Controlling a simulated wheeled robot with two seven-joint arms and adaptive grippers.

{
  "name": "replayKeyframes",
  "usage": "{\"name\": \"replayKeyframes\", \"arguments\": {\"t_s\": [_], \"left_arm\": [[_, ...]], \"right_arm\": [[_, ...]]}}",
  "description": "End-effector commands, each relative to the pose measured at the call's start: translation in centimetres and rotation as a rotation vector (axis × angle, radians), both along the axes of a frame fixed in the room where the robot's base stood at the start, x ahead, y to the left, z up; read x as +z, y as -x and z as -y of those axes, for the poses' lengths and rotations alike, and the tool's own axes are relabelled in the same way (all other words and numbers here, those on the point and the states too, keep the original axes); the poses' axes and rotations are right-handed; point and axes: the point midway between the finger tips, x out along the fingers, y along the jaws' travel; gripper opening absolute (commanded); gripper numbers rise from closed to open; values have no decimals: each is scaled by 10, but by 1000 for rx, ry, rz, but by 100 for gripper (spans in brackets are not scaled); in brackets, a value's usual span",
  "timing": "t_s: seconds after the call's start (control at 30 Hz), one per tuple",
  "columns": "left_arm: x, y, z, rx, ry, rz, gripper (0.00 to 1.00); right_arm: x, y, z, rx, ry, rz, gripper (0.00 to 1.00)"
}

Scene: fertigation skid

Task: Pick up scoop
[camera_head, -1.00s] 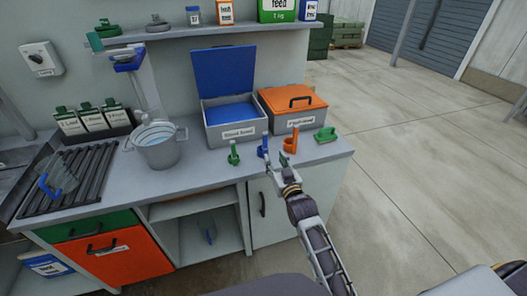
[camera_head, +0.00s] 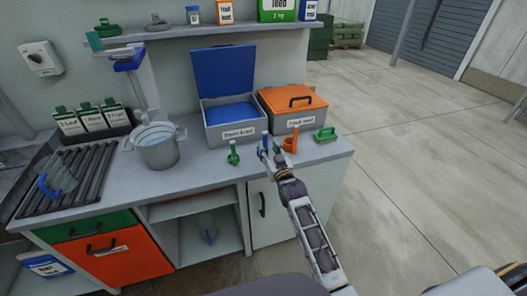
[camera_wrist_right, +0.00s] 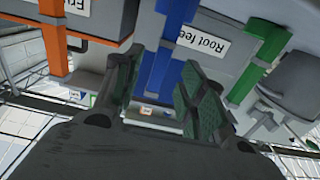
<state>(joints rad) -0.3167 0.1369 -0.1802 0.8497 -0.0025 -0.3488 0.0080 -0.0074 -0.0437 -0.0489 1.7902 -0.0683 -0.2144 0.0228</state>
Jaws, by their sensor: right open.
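Three scoops stand on the counter in front of the two boxes: a green one (camera_head: 233,154), a blue one (camera_head: 265,141) and an orange one (camera_head: 290,141). My right gripper (camera_head: 269,155) is at the blue scoop and hides its lower part. In the right wrist view, the open fingers (camera_wrist_right: 160,95) stand on either side of the blue scoop's handle (camera_wrist_right: 174,50). The orange scoop (camera_wrist_right: 57,35) is to the left there and the green scoop (camera_wrist_right: 262,62) to the right. My left gripper is out of view.
The grey box (camera_head: 235,129) behind has its blue lid (camera_head: 224,70) raised. The box beside it has a shut orange lid (camera_head: 294,98). A green-handled item (camera_head: 325,134) lies near the counter's right end. A metal bucket (camera_head: 158,150) stands to the left.

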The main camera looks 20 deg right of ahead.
Motion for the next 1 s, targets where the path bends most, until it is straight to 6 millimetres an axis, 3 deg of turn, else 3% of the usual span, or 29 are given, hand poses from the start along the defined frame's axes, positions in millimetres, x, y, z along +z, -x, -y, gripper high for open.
{"name": "replayKeyframes", "arguments": {"t_s": [0.47,1.0], "left_arm": [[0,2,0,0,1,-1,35],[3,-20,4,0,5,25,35]], "right_arm": [[1,-4,0,0,0,2,41],[-1,-44,-2,0,0,1,41]]}}
